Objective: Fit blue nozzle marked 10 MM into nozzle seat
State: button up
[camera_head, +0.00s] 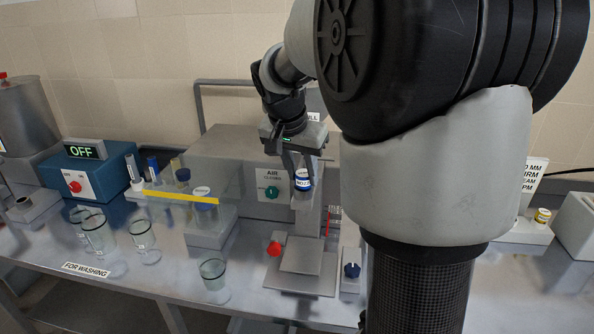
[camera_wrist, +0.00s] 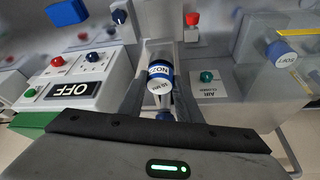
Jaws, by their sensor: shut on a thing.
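My gripper (camera_head: 302,168) is shut on a short blue-and-white cylinder, the nozzle (camera_head: 303,184), above the middle of the bench. The nozzle also shows between the fingers in the wrist view (camera_wrist: 160,75), with lettering like "NOZZ" on its side. Small inverted lettering on its end looks like "10 MM". A grey stand (camera_head: 308,222) with a base plate rises directly below and behind the nozzle. The nozzle seat cannot be told clearly from the stand, and the gripper hides its upper part. I cannot tell whether the nozzle touches the stand.
The AIR box with its green knob (camera_head: 271,192) stands just behind. A red knob (camera_head: 274,248) and a blue knob (camera_head: 352,270) flank the stand. Several glass beakers (camera_head: 143,241) stand left. A yellow-edged clear guard (camera_head: 180,196) and the blue OFF box (camera_head: 105,168) lie further left.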

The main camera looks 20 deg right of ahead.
jog(key=shift+f, duration=0.25)
jog(key=o, duration=1)
jog(key=shift+o, duration=0.2)
